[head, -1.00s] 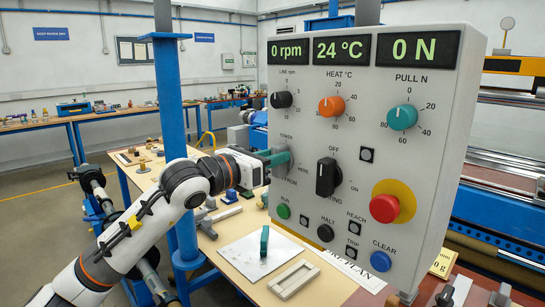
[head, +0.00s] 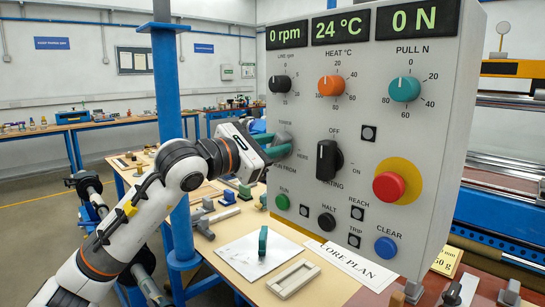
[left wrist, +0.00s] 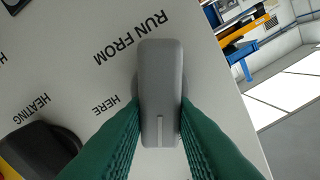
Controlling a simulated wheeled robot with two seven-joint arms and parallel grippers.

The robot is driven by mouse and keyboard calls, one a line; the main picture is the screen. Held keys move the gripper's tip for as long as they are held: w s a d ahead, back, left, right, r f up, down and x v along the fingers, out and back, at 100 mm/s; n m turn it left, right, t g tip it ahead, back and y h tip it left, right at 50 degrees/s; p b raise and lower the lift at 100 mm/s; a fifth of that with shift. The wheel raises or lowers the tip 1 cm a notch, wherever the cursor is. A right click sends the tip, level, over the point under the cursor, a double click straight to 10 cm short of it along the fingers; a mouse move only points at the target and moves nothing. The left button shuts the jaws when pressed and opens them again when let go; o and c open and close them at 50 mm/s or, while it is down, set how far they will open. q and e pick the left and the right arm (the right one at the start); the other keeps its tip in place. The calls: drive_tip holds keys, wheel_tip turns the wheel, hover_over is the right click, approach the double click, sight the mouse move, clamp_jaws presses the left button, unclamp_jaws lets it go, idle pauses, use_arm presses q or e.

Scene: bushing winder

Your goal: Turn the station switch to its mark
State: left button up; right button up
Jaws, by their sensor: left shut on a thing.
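The station switch (head: 284,143) is a grey bar knob on the left side of the control panel (head: 350,85), marked RUN FROM, with TOWER and HERE labels. In the left wrist view the knob (left wrist: 161,80) lies upright in the picture, with a pale index line at its lower end. The HERE label (left wrist: 106,104) is left of it. My left gripper (head: 272,144) is shut on the knob; its green fingers (left wrist: 160,125) touch both sides. My right gripper is not in view.
A black HEATING knob (head: 328,160) is right of the switch, with a green RUN button (head: 282,202) below. A red stop button (head: 389,186) sits at right. A blue post (head: 169,90) stands behind my left arm. The worktable (head: 235,225) holds several parts.

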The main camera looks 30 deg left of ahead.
use_arm(q)
drive_tip(key=m+b, duration=0.1)
drive_tip(key=m, duration=0.3)
drive_tip(key=f+m+b, duration=0.1)
drive_tip(key=m+b, duration=0.1)
drive_tip(key=m, duration=0.2)
drive_tip(key=m+b, duration=0.2)
drive_tip(key=m, duration=0.1)
drive_tip(key=shift+s+d+f+m, duration=0.1)
drive_tip(key=shift+d+f+m, duration=0.05)
drive_tip(key=shift+d+m, duration=0.25)
idle(0.3)
drive_tip(key=o, duration=1)
drive_tip(key=shift+s+a, duration=0.1)
drive_tip(key=b+v, duration=0.4)
drive_tip(key=v, duration=0.8)
